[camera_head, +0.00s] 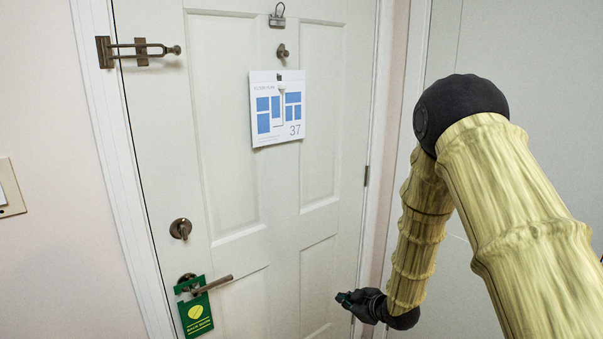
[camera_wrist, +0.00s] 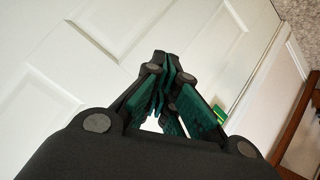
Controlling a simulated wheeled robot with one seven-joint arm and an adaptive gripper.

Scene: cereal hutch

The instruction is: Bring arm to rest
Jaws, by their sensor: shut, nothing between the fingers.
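My gripper (camera_head: 345,299) is at the end of my bent arm, low and right of centre in the head view, in front of the lower right part of a white door (camera_head: 232,120). In the wrist view my gripper (camera_wrist: 166,62) has its green-padded fingers brought together at the tips, with nothing between them. The door's white panels (camera_wrist: 110,40) show behind the fingers there. The gripper looks apart from the door, though the exact gap is hard to tell.
The door has a lever handle (camera_head: 212,285) with a green hanger (camera_head: 195,312), a round lock (camera_head: 181,229), a swing-bar latch (camera_head: 140,51) and a floor-plan sheet (camera_head: 277,108). A switch plate (camera_head: 12,188) is on the left wall. Brown wood (camera_wrist: 300,125) shows at the wrist view's right edge.

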